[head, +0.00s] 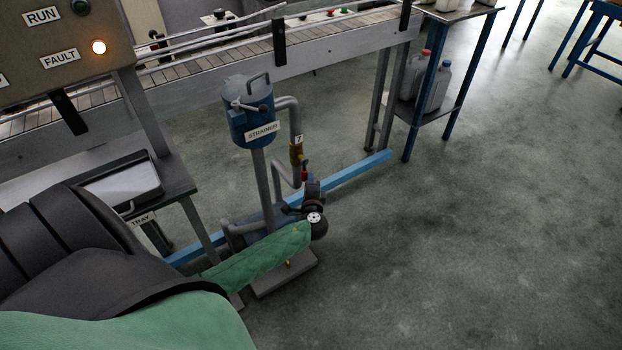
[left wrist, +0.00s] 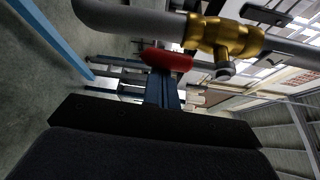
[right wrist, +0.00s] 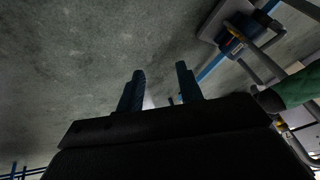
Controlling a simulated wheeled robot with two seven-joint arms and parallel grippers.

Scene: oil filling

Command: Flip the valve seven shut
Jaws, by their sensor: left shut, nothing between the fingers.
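Valve seven is a brass valve (head: 296,154) on the grey pipe beside the blue strainer, under a small "7" tag (head: 298,139). Its red handle (head: 305,175) shows just below the brass body. In the head view my left wrist is below the valve. My right gripper (right wrist: 160,69) is open and empty, over bare floor, outside the head view.
The blue strainer (head: 248,110) stands left of the valve, with pipes around it. A conveyor (head: 330,45) runs behind. A blue floor rail (head: 345,172) lies behind the pump. A tray (head: 125,185) is at left. The floor at right is clear.

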